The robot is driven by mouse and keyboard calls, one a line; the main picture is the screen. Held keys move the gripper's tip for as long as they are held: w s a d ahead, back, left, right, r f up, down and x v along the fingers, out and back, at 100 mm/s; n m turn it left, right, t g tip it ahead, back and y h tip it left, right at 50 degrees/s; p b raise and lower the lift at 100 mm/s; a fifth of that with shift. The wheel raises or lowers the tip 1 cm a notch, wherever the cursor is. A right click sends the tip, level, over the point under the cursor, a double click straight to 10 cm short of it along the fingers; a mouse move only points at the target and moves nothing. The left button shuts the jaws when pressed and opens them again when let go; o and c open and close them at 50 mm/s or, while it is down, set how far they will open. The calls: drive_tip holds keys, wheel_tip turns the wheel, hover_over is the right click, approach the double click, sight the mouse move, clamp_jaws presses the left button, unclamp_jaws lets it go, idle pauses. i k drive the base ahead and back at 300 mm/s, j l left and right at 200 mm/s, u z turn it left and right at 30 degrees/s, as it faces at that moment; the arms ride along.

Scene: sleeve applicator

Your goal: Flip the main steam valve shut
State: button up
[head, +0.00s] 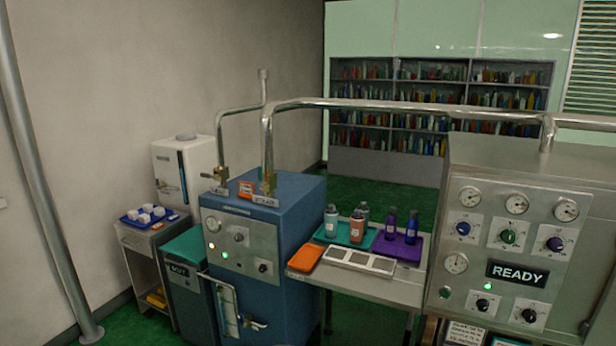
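Two brass valves sit on the pipes that drop onto the top of the blue boiler cabinet (262,220). The left valve (221,176) stands at the foot of the thinner pipe. The right valve (268,184) stands at the foot of the thick overhead steam pipe (400,105). Each has a small label below it, too small to read surely, so I cannot tell for certain which is the main steam valve. The handle positions are too small to make out. An orange tag (246,189) is between them. My gripper is not in view.
A steel table (400,291) with bottles on teal and purple trays stands right of the cabinet. A large steel machine (580,165) with gauges and a READY sign is at the right. A teal bin (188,285) and a small cart (137,240) stand left. The pipe spans overhead.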

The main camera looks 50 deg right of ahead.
sight(260, 171)
drive_tip(key=z, duration=1.1)
